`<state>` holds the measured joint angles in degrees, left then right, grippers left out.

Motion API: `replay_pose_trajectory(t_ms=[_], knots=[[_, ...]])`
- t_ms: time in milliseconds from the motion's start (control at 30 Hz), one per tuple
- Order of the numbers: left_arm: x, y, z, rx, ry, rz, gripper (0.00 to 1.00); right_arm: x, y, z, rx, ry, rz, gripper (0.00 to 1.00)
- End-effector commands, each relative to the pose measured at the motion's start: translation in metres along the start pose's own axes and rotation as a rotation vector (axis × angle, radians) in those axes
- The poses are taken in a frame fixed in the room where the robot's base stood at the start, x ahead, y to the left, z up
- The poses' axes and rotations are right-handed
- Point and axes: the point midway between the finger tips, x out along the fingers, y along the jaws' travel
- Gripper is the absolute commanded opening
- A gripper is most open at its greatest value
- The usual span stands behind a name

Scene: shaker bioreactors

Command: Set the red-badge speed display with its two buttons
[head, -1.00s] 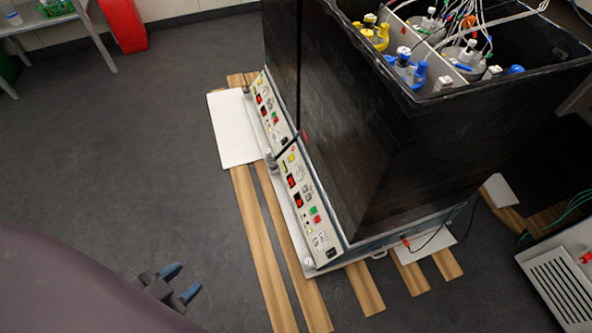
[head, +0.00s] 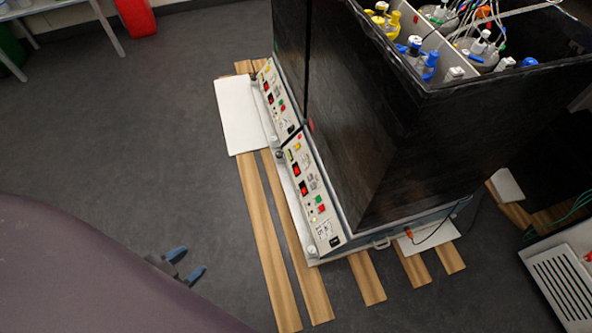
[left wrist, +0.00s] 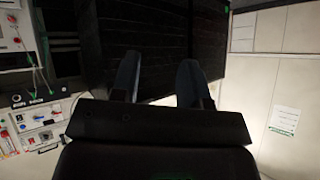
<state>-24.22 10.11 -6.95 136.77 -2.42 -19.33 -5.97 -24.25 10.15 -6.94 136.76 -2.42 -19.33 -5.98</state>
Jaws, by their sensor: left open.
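Two sloped control panels run along the foot of the black shaker cabinets: a near panel (head: 312,190) and a far panel (head: 277,98). The near panel carries two red-lit displays, an upper one (head: 296,169) and a lower one (head: 303,188), with small buttons beside them. The far panel has similar red displays (head: 267,87). I cannot make out a red badge or any digits. My left gripper (head: 194,258) is open and empty, left of the near panel and well apart from it. Its two fingers (left wrist: 158,68) also show in the left wrist view. My right gripper is not in view.
Wooden strips (head: 262,235) and a white board (head: 239,116) lie beneath and beside the cabinets. Vessels with tubing stand in the near cabinet's open top (head: 440,92). A vented white box (head: 560,285) is at the lower right.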

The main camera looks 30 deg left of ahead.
Motion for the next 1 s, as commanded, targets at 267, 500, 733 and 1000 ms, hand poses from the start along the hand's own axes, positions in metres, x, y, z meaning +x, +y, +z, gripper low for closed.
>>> replay_pose_trajectory(t_ms=[267,500,733,1000], knots=[[0.0000,0.0000,0.0000,0.000,0.000,0.000,0.00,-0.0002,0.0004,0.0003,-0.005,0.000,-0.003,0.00],[0.0000,0.0000,0.0000,0.000,0.000,0.000,0.00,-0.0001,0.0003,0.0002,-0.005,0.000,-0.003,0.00],[0.0000,0.0000,0.0000,0.000,0.000,0.000,0.00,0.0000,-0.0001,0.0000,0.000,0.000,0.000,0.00],[0.0000,0.0000,0.0000,0.000,0.000,0.000,0.00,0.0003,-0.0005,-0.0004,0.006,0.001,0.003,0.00]])
